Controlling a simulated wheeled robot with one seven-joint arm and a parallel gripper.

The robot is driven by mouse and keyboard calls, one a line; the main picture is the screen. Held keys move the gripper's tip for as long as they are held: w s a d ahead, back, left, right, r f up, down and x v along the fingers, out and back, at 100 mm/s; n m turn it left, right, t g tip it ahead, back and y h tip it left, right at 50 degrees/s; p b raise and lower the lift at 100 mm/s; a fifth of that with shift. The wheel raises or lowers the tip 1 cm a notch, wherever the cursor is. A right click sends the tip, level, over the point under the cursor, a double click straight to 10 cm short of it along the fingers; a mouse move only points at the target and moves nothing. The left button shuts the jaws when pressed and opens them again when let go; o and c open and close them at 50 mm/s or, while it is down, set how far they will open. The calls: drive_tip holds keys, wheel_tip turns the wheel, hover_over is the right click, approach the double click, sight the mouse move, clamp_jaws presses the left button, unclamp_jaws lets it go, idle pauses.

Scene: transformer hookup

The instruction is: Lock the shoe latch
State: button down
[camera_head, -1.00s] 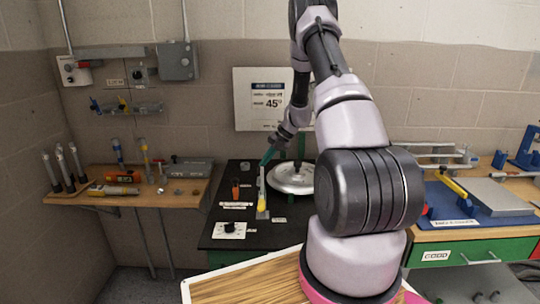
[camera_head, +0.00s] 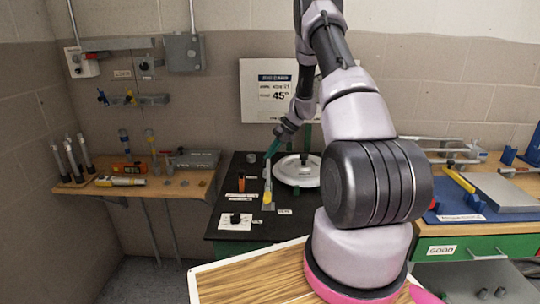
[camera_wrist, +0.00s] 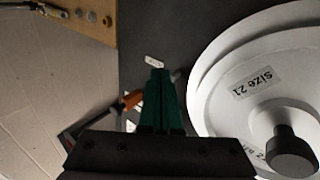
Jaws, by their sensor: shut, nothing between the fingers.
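The round white bender shoe (camera_head: 298,171) lies on the black bench top, with a dark knob at its middle. It also shows in the wrist view (camera_wrist: 225,100), marked "SIZE 21". A slim grey upright piece with a yellow part (camera_head: 267,190) low on it stands just left of the shoe; I cannot tell whether it is the latch. My gripper (camera_head: 270,155) has green fingers, pointing down above this piece. In the wrist view my gripper (camera_wrist: 159,72) is shut and empty, left of the shoe's rim. Whether it touches anything is unclear.
An orange-handled item (camera_head: 241,183) stands left on the black bench (camera_head: 225,212), near a dial plate (camera_head: 236,221). A wooden shelf (camera_head: 190,183) with tools is further left. A blue mat (camera_head: 455,210) with a grey block lies right. A "45°" sign (camera_head: 281,92) hangs behind.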

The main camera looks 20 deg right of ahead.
drive_tip(key=shift+w+a+n+g, duration=0.15)
drive_tip(key=shift+n+g, duration=0.25)
drive_tip(key=shift+n, duration=0.2)
drive_tip(key=shift+w+a+n+g, duration=0.15)
drive_tip(key=shift+n+g, duration=0.2)
drive_tip(key=shift+n, duration=0.25)
drive_tip(key=shift+w+a+n+g, duration=0.1)
drive_tip(key=shift+n+g, duration=0.25)
drive_tip(key=shift+n, duration=0.25)
drive_tip(key=n, duration=0.1)
drive_tip(key=n+g, duration=0.1)
drive_tip(key=shift+w+a+n+g, duration=0.25)
drive_tip(key=shift+a+n+g, duration=0.05)
drive_tip(key=shift+n, duration=0.1)
drive_tip(key=n+g, duration=0.1)
drive_tip(key=a+n+g, duration=0.1)
drive_tip(key=n, duration=0.1)
drive_tip(key=n+h, duration=0.1)
drive_tip(key=n, duration=0.1)
drive_tip(key=shift+w+a+g, duration=0.1)
drive_tip(key=shift+a+g, duration=0.2)
drive_tip(key=shift+g, duration=0.1)
drive_tip(key=n+h, duration=0.1)
drive_tip(key=n, duration=0.1)
drive_tip(key=n+g, duration=0.1)
drive_tip(key=shift+a+n+h, duration=0.4)
